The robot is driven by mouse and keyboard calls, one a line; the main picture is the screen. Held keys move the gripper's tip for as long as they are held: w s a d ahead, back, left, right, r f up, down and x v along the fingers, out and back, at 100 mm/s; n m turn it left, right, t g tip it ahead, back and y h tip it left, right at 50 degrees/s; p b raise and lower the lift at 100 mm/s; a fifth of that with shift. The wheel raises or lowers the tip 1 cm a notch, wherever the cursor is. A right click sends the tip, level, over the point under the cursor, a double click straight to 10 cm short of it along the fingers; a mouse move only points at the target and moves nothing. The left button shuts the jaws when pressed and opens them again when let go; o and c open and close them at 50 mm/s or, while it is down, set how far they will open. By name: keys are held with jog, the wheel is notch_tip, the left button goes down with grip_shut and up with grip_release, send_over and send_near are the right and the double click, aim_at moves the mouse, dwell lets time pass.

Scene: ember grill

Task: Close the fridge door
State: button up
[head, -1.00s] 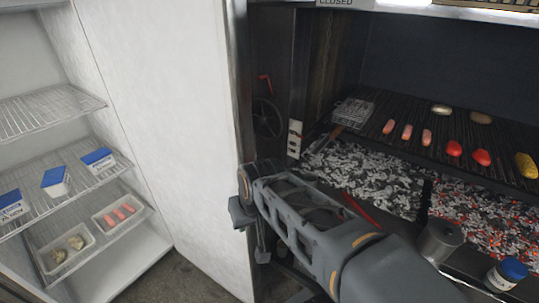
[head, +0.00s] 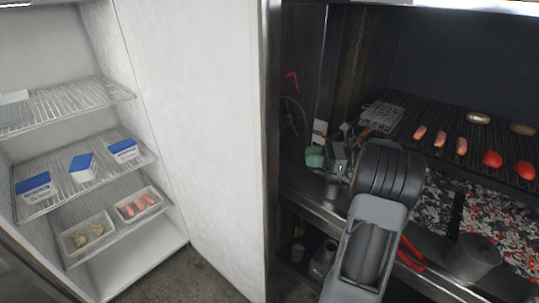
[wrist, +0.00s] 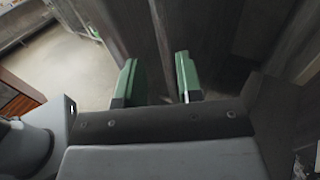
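The fridge (head: 50,140) stands open at the left of the head view, with its wire shelves showing. Its white door (head: 205,150) is swung wide, its inner face toward me and its free edge near the grill. My gripper (head: 316,157) is to the right of that edge, apart from it in the picture, in front of the grill. In the wrist view my gripper (wrist: 158,80) has two green fingers spread apart with nothing between them. The door cannot be made out for certain in the wrist view. The door's outer face is hidden in the head view.
The grill grate (head: 400,118) holds sausages and red items at the right, above glowing coals (head: 500,230). A metal ledge (head: 312,205) runs below my gripper. Blue-lidded tubs (head: 82,166) and food trays (head: 137,204) sit on the fridge shelves. Grey floor (head: 170,275) shows below the door.

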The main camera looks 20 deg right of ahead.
jog(key=p+x, duration=0.2)
jog(key=x, duration=1.1)
grip_shut()
